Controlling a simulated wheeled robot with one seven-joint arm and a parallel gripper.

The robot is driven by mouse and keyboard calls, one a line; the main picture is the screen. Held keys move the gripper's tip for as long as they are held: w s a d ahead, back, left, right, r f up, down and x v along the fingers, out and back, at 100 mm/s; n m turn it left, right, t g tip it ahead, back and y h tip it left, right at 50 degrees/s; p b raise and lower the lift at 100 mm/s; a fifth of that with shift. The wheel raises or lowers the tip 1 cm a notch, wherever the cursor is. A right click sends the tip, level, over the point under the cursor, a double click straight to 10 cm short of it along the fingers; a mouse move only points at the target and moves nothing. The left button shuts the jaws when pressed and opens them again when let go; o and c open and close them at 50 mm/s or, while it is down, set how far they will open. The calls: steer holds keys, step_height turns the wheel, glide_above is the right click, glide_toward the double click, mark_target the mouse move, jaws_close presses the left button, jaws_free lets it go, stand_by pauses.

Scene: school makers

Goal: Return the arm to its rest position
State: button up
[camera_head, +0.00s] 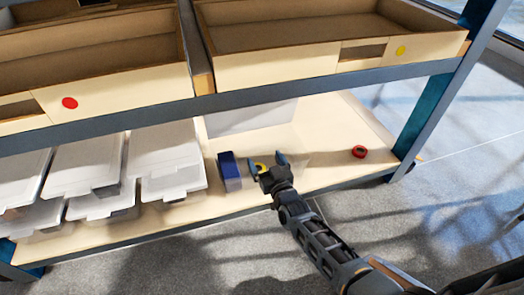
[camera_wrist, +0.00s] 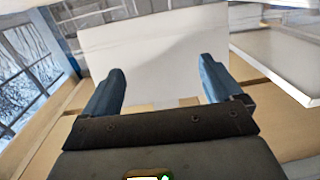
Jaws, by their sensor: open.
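My gripper (camera_head: 267,164) is at the end of my arm, which reaches in from the lower right to the lower shelf (camera_head: 325,172). Its two blue fingers are spread apart in the head view. In the wrist view, the gripper (camera_wrist: 158,90) is open, with no object held between its fingers. A white panel (camera_wrist: 155,50) stands beyond the fingers, and it also shows in the head view (camera_head: 250,118). A dark blue box (camera_head: 230,172) stands just left of the gripper. A small yellow item is partly hidden behind the gripper.
Stacked clear bins with white lids (camera_head: 165,160) fill the shelf's left side. A red ring-shaped item (camera_head: 359,152) lies to the right. Wooden trays (camera_head: 330,66) sit on the upper shelf. A blue post (camera_head: 440,100) bounds the right end. Floor is open in front.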

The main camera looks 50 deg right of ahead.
steer(key=shift+v, duration=1.35)
